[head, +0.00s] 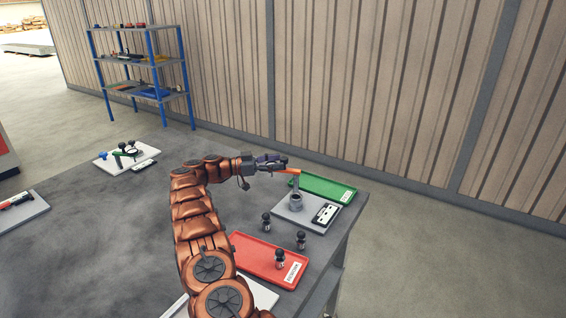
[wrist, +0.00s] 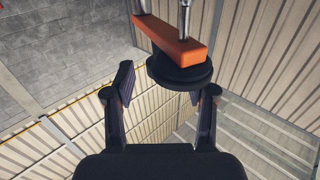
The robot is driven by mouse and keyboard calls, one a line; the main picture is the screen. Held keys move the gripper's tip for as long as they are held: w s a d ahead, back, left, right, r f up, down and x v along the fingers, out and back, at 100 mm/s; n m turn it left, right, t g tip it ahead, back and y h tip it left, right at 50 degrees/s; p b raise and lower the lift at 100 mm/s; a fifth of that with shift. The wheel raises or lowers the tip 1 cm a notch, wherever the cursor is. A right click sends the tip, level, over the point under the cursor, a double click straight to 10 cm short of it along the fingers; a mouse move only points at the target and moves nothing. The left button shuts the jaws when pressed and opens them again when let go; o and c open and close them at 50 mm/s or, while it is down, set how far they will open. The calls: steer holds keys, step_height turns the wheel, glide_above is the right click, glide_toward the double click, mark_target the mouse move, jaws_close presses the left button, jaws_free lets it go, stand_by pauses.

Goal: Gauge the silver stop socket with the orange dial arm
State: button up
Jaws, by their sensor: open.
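The orange dial arm (head: 291,171) stretches right from my gripper (head: 268,163) in the head view. A thin grey pin hangs from its far end over the silver stop socket (head: 296,200). Whether the pin's tip is inside the socket cannot be told. The socket stands on a grey plate (head: 283,210) beside a white panel with dark markings (head: 326,214). In the wrist view the orange arm (wrist: 170,42) carries a black round knob (wrist: 180,74) between my open fingers (wrist: 163,98). The left finger is clear of the knob; the right one is close, contact unclear.
A green tray (head: 325,190) lies behind the plate and a red tray (head: 245,246) in front. Small black-topped pieces (head: 266,221) (head: 301,241) stand between, with another (head: 280,259) at the red tray. The table's right edge is near. A tool plate (head: 108,163) lies left; the middle is clear.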

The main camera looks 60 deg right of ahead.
steer(key=v, duration=0.4)
steer(key=shift+w, duration=0.1)
stand_by(1.2)
